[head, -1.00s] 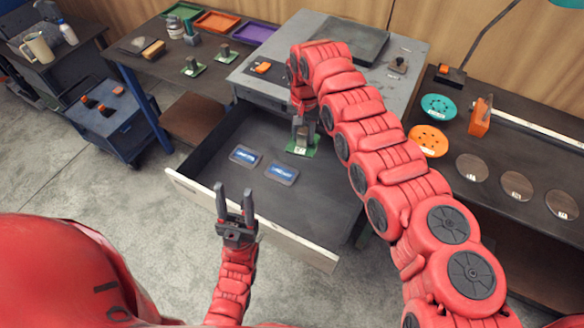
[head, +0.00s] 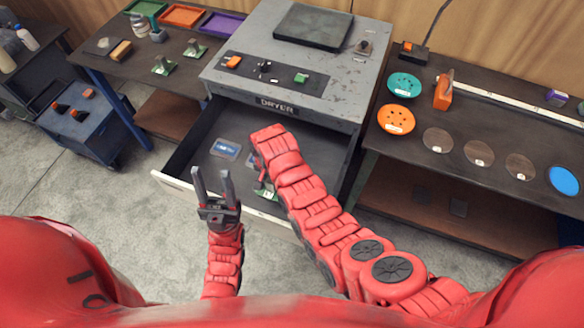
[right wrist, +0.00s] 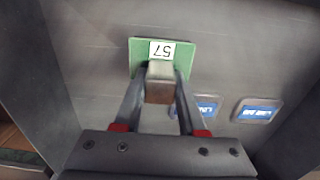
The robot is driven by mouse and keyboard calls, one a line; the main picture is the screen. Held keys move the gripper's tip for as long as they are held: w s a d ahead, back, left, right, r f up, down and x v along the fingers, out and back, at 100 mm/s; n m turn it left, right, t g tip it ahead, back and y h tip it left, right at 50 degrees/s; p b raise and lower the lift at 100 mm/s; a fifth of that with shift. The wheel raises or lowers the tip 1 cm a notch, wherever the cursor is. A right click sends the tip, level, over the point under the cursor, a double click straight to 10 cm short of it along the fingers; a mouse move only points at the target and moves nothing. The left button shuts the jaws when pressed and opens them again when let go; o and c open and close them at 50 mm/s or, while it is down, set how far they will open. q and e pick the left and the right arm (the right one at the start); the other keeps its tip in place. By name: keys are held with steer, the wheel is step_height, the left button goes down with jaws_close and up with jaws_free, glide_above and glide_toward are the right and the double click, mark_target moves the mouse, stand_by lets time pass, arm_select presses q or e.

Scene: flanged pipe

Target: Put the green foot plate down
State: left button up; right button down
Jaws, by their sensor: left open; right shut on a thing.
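The green foot plate (right wrist: 187,55) has a white label reading 57 and a grey metal block (right wrist: 160,82) standing on it. My right gripper (right wrist: 160,86) is shut on that block, inside the open dryer drawer (right wrist: 85,30). In the head view my right arm mostly covers the plate, and a green edge of it (head: 268,194) shows near the drawer's front. I cannot tell whether the plate touches the drawer floor. My left gripper (head: 212,174) is open and empty, pointing up by the drawer's front panel.
Two blue-labelled cards (right wrist: 206,107) (right wrist: 258,111) lie on the drawer floor beside the plate. The dryer (head: 335,98) stands behind. Similar green plates (head: 164,66) stand on the left table. The right table holds coloured discs (head: 397,119). The drawer's back left floor is clear.

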steer(key=w+d, duration=0.2)
steer(key=d, duration=0.1)
steer(key=w+d, duration=0.1)
steer(key=d, duration=0.2)
steer(key=w+d+f, duration=0.1)
steer(key=w+d, duration=0.1)
steer(key=shift+w+d+b, duration=0.3)
steer(key=shift+d+b, duration=0.05)
steer(key=shift+d, duration=0.05)
steer(key=f+b, duration=0.2)
steer(key=f, duration=0.1)
steer(key=shift+d+f, duration=0.15)
steer(key=shift+d, duration=0.25)
steer(key=shift+w+f+b, duration=0.15)
steer(key=shift+f+b, duration=0.05)
steer(key=shift+b, duration=0.1)
steer(key=shift+a+r, duration=0.1)
steer(key=shift+c, duration=2.4)
jaws_free()
